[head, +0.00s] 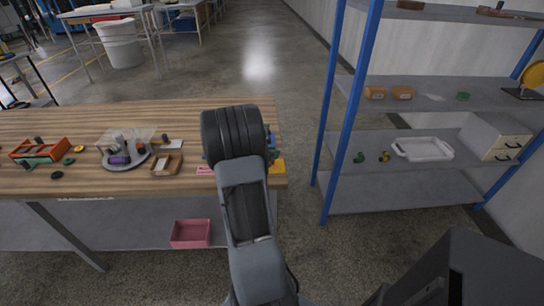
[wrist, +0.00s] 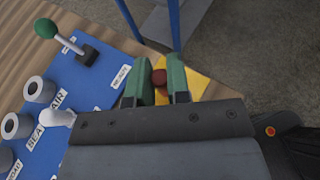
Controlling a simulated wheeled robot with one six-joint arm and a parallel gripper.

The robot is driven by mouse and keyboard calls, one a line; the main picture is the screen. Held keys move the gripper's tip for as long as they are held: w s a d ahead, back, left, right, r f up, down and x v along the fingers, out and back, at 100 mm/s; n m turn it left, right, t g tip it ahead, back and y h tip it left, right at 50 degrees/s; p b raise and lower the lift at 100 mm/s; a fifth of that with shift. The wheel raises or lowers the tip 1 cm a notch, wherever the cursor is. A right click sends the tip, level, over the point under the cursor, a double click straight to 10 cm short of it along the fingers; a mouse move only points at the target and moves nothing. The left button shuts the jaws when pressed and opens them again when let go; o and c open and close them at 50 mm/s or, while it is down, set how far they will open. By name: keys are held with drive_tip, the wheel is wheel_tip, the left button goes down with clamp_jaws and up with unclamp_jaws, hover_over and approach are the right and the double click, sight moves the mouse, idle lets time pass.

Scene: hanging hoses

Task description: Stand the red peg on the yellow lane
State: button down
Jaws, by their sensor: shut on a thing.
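In the wrist view my gripper (wrist: 159,88) has its two green fingers closed on the red peg (wrist: 159,77), whose round top shows between the fingertips. The yellow lane (wrist: 197,83) lies behind and to the right of the fingers. It also shows in the head view as a small yellow patch (head: 277,167) at the right end of the bench. The lower part of the peg is hidden, so I cannot tell whether it touches the lane. In the head view my own arm hides the gripper and the peg.
A blue panel (wrist: 88,75) with a green-knobbed lever (wrist: 46,29) and grey cylinders lies left of the fingers. The wooden bench (head: 60,125) holds a round grey tray (head: 112,164) and an orange box (head: 38,146). A blue-posted shelf (head: 400,193) stands to the right.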

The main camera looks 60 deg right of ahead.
drive_tip(key=shift+f, duration=0.6)
drive_tip(key=shift+f, duration=0.1)
drive_tip(key=shift+f, duration=0.15)
drive_tip(key=c, duration=1.1)
unclamp_jaws()
